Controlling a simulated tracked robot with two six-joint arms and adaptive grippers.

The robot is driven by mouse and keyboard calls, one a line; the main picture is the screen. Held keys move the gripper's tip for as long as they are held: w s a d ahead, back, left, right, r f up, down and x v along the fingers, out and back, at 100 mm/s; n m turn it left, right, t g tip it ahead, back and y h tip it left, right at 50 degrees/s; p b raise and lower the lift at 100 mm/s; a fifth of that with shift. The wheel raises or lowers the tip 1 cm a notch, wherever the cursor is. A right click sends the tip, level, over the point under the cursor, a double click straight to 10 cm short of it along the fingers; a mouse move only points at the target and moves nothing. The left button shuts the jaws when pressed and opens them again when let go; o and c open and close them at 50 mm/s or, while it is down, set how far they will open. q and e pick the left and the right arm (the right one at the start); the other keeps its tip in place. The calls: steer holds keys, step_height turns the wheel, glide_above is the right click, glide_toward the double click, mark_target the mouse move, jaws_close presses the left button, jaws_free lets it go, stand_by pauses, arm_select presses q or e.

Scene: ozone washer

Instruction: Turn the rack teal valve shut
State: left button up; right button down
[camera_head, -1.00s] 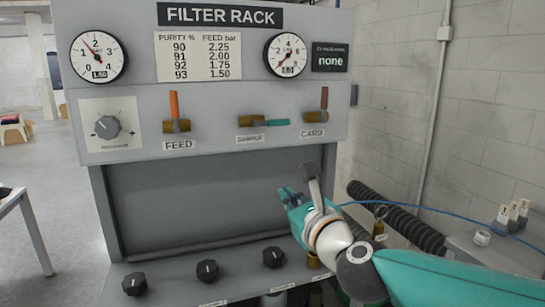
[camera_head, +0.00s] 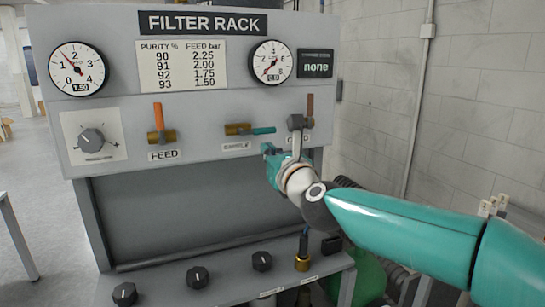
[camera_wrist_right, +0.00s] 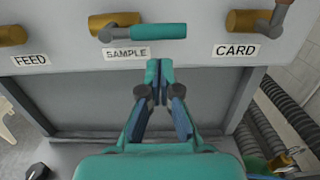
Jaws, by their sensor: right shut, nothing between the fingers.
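The teal valve is the middle one on the rack panel, labelled SAMPLE. Its teal handle (camera_head: 263,131) lies level, pointing right from a brass body (camera_head: 237,129). In the right wrist view the teal handle (camera_wrist_right: 158,31) spans the top, above my fingertips. My right gripper (camera_head: 268,149) is just below the handle's right end in the head view. In the right wrist view its fingers (camera_wrist_right: 158,70) are together with nothing between them, below the handle and apart from it in the picture. My left gripper is in neither current view.
The FEED valve's orange handle (camera_head: 158,117) stands upright at left. Black knobs (camera_head: 197,277) line the lower ledge. Black corrugated hose (camera_wrist_right: 268,135) lies at right.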

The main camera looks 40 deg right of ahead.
steer(key=shift+w+r+p, duration=0.15)
steer(key=shift+r+p, duration=0.2)
steer(key=shift+r, duration=0.25)
steer(key=shift+d+r+n, duration=0.15)
steer(key=shift+r+n, duration=0.1)
steer(key=shift+n, duration=0.25)
